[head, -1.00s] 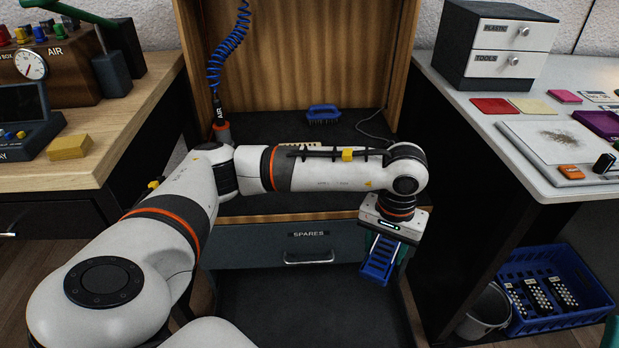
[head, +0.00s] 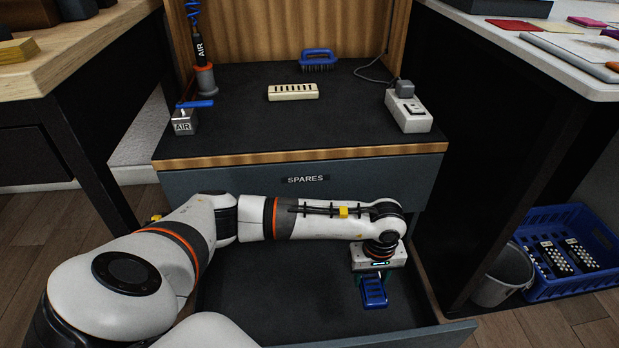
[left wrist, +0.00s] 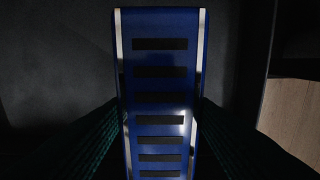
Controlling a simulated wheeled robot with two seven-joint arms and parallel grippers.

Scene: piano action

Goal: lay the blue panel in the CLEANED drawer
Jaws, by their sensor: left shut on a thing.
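The blue panel (head: 374,293), a slotted plate with black slots, is in my left gripper (head: 375,278). It hangs over or inside the right part of an open dark drawer (head: 285,285) below the drawer labelled SPARES (head: 235,180). No CLEANED label shows on the open drawer. I cannot tell if the panel touches the drawer floor. In the left wrist view the blue panel (left wrist: 160,58) stretches away between the two dark green fingers of my left gripper (left wrist: 160,112). My right gripper is not in view.
The drawer's right wall (head: 425,290) is close to the panel. The bench top above holds a cream slotted piece (head: 293,92), a blue brush (head: 318,60) and a power strip (head: 408,112). A bucket (head: 503,278) and blue crate (head: 570,285) stand right. The drawer's middle is clear.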

